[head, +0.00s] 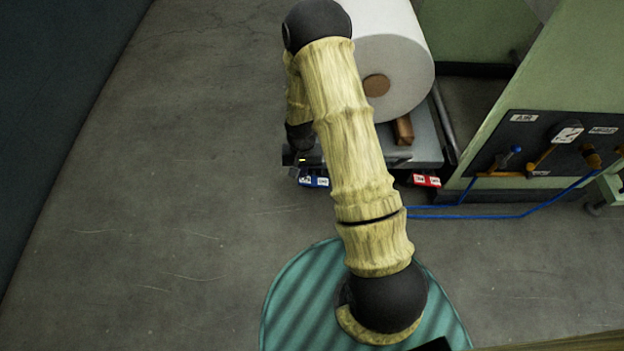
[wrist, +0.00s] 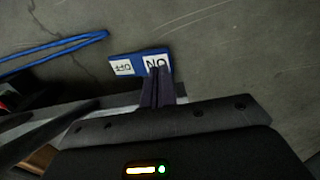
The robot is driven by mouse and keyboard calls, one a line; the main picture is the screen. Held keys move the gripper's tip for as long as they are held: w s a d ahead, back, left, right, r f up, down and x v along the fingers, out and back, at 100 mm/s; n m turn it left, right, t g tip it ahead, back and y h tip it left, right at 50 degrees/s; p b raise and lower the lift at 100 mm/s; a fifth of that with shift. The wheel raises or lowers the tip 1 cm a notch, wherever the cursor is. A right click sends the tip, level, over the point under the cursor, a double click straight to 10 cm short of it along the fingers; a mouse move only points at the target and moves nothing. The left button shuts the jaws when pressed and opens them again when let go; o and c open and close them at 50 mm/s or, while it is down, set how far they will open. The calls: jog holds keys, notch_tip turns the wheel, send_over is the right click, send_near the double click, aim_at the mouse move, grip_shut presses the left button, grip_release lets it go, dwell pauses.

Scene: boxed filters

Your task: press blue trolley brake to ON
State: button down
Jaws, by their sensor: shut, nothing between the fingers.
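The blue trolley brake (head: 314,181) sticks out at the front left of the grey trolley (head: 430,145), low near the floor. In the wrist view the blue brake (wrist: 139,57) carries two white labels, OFF at left and ON at right, upside down. My gripper (wrist: 160,80) is shut and empty, its fingertips at the lower edge of the ON label. I cannot tell whether they touch it. In the head view my arm hides most of the gripper, above the blue brake. The pedal's tilt is not clear.
A red brake (head: 426,180) sits at the trolley's front right. A large white roll (head: 392,60) lies on the trolley. A green machine with a dark valve panel (head: 540,145) stands at right. Blue hoses (head: 480,215) run along the floor. The floor at left is clear.

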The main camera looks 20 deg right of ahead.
jog(key=shift+f+b, duration=0.7)
jog(key=shift+f, duration=0.85)
dwell(1.3)
jog(key=shift+r, duration=0.1)
jog(key=shift+r+p, duration=3.45)
jog(key=shift+p, duration=0.05)
